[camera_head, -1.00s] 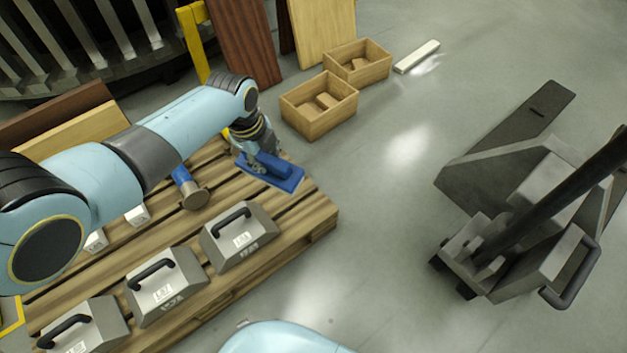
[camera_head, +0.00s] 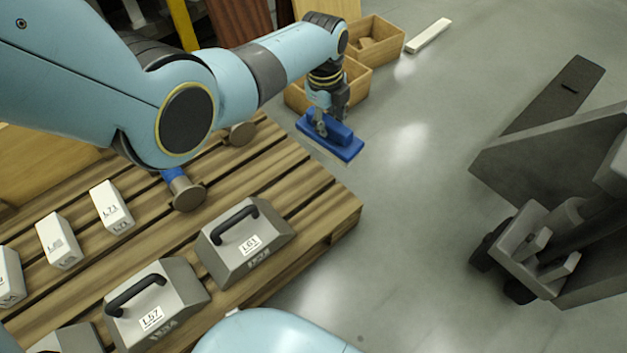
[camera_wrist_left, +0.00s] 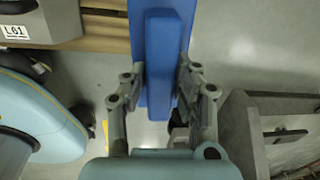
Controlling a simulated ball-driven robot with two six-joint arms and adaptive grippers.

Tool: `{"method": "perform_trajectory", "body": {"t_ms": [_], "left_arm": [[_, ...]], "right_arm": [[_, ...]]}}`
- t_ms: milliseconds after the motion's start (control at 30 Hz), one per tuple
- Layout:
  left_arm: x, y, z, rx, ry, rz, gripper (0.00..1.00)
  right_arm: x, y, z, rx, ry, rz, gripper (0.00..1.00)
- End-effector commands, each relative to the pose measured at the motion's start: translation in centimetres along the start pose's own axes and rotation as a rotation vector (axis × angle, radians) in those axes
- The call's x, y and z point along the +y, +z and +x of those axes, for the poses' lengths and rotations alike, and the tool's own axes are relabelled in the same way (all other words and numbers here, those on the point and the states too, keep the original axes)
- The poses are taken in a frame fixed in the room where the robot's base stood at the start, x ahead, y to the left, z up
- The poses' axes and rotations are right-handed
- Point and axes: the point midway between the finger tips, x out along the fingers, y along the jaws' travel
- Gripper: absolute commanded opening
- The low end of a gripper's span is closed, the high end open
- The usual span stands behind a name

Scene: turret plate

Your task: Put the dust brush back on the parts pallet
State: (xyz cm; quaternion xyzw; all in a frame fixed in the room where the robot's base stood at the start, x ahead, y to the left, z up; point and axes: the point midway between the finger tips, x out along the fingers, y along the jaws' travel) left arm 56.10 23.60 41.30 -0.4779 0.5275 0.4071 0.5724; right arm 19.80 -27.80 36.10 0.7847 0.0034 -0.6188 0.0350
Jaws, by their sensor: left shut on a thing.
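The dust brush (camera_head: 335,140) is blue, with a flat base and a raised block handle. My left gripper (camera_head: 321,125) is shut on its handle, with the brush hanging beyond the pallet's far right edge in the head view. In the left wrist view the brush (camera_wrist_left: 161,50) sits between both fingers (camera_wrist_left: 160,85). The parts pallet (camera_head: 300,185) is slatted wood at the lower left. Its edge also shows at the top of the left wrist view (camera_wrist_left: 100,22). The height of the brush above the floor is hard to tell. My right gripper is not in view.
Grey weights with black handles (camera_head: 245,240), white blocks (camera_head: 112,207) and a blue-handled hammer-like tool (camera_head: 187,193) stand on the pallet. Wooden crates (camera_head: 375,45) lie behind my arm. A dark pallet jack (camera_head: 560,245) stands at right. Floor between is clear.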

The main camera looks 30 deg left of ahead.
Motion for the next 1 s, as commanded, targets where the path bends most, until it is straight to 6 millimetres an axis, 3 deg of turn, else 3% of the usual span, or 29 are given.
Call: {"method": "perform_trajectory", "body": {"t_ms": [33,300,500,667,767,1000], "left_arm": [[-0.3,-0.4,1.9,0.003,0.012,0.010,0.00],[-2.8,-2.0,5.8,0.012,0.051,0.070,0.00],[-4.0,-2.8,7.5,0.014,0.072,0.104,0.00],[-4.5,-3.1,7.8,0.015,0.078,0.117,0.00],[-3.7,-2.9,8.2,0.014,0.079,0.118,0.00],[2.3,-1.4,11.2,0.013,0.083,0.117,0.00]], "right_arm": [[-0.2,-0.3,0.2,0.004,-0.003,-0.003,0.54],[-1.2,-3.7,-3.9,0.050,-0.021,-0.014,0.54],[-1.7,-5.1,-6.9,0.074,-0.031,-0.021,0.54],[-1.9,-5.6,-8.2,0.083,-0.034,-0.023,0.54],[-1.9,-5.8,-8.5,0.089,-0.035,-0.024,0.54],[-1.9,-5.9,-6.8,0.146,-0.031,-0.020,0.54]]}}
